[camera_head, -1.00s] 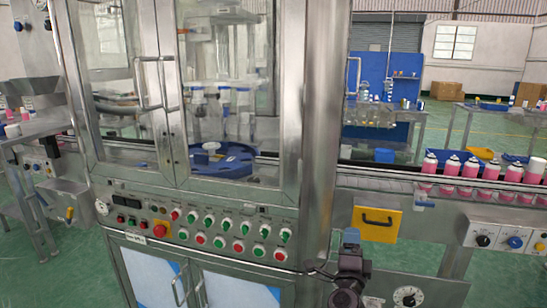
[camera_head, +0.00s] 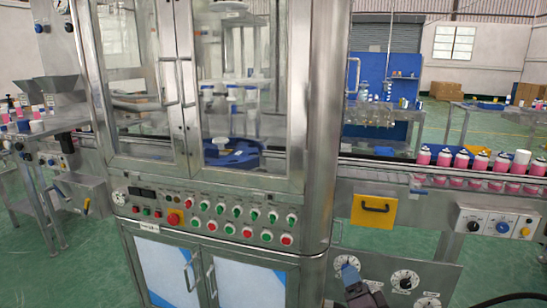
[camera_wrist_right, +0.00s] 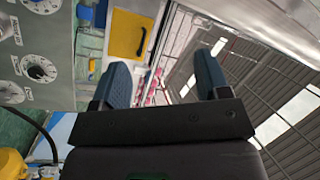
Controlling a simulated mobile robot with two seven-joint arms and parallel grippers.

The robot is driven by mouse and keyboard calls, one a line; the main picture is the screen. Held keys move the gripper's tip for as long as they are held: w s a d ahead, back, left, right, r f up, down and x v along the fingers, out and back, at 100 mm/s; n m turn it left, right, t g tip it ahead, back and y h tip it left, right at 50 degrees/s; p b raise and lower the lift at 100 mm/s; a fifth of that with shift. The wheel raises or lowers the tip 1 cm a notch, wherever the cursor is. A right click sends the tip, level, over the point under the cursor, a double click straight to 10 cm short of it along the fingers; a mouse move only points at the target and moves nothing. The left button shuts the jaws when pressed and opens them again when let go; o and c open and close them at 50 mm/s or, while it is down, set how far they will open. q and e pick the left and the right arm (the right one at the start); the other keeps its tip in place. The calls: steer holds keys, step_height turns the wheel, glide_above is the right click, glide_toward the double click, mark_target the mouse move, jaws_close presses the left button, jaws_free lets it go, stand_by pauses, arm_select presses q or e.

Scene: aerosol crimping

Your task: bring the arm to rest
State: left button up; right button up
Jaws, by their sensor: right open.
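My right gripper (camera_head: 350,274) shows at the bottom of the head view, in front of the crimping machine's right side. In the right wrist view my right gripper (camera_wrist_right: 161,75) has its two blue-grey fingers spread apart, with nothing between them. It is clear of the cans. My left gripper is in neither view now.
The steel crimping machine (camera_head: 320,130) has closed glass doors and a button panel (camera_head: 215,213). To its right, a conveyor carries several pink cans (camera_head: 461,160). A yellow plate (camera_head: 374,210) and a dial box (camera_head: 495,222) are on the conveyor's front. Green floor (camera_head: 510,265) lies open at right.

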steer(key=s+d+f+n+g+y, duration=0.1)
steer(key=s+f+n+g, duration=0.4)
steer(key=s, duration=0.6)
steer(key=s+d+f+n+g+y, duration=0.15)
steer(key=s+f+n+g, duration=0.35)
steer(key=s, duration=0.6)
steer(key=s+d+n+g+h, duration=0.1)
steer(key=s+d+g+h, duration=0.2)
steer(key=s, duration=0.9)
steer(key=s+d+g+h, duration=0.2)
steer(key=s+g, duration=0.3)
steer(key=s, duration=0.6)
arm_select(q)
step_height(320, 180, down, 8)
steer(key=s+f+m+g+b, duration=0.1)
steer(key=b, duration=1)
arm_select(e)
steer(key=w+f+n+t+y, duration=0.2)
steer(key=w+f+t, duration=0.75)
steer(key=f, duration=0.55)
arm_select(q)
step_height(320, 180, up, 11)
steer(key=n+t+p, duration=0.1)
steer(key=p, duration=1.3)
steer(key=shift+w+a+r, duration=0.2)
arm_select(e)
step_height(320, 180, up, 11)
steer(key=shift+w+r+m, duration=0.2)
steer(key=shift+w+m, duration=0.05)
steer(key=shift+m, duration=0.15)
